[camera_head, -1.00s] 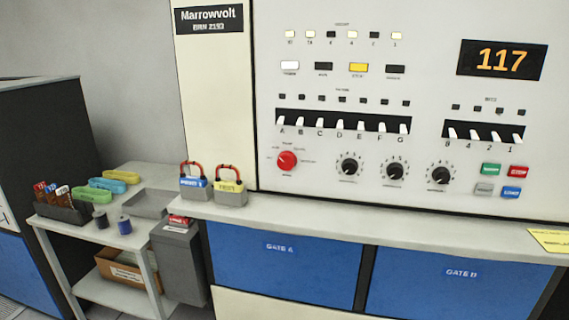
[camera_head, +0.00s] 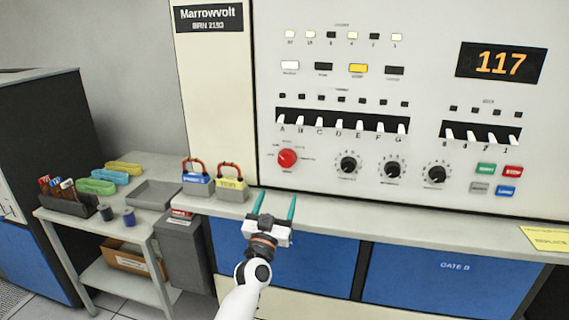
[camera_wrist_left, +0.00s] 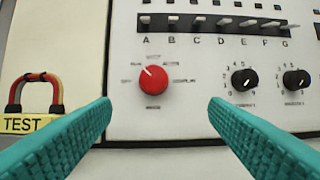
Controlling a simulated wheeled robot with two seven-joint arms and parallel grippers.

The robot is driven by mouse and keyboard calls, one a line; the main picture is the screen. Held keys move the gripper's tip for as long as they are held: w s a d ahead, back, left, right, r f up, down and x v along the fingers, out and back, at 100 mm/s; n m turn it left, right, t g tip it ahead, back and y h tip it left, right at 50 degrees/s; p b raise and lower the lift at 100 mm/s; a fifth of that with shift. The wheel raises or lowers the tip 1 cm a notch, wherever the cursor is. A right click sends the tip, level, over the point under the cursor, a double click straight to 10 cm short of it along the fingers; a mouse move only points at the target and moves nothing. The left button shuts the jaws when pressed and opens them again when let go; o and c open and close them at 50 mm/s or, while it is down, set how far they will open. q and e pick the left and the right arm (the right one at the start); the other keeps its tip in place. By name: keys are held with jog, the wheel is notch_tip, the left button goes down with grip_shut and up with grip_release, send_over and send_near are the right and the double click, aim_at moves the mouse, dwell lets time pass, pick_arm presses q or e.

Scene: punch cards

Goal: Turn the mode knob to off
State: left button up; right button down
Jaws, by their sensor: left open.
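The red mode knob (camera_head: 287,158) is on the white panel, below the left end of the lettered switch row. My left gripper (camera_head: 275,206) is in front of the ledge, below the knob in the head view. Its teal fingers (camera_wrist_left: 160,118) are open and empty, spread to either side below the knob and apart from it. My right gripper is not in view.
Two padlock-like blocks, one blue (camera_head: 198,185) and one yellow labelled TEST (camera_head: 232,189), stand on the ledge left of the knob. Black dials (camera_head: 348,164) sit to its right. A side table (camera_head: 150,222) with a grey tray (camera_head: 153,195) is at left.

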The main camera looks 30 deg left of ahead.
aim_at(286, 161)
pick_arm(q)
jog(key=shift+n+y, duration=0.3)
jog(key=shift+y, duration=0.1)
jog(key=x, duration=1.2)
jog(key=shift+a+r, duration=0.35)
jog(key=shift+r, duration=0.05)
jog(key=c, duration=1)
jog(key=shift+o, duration=0.2)
jog(key=shift+n, duration=0.3)
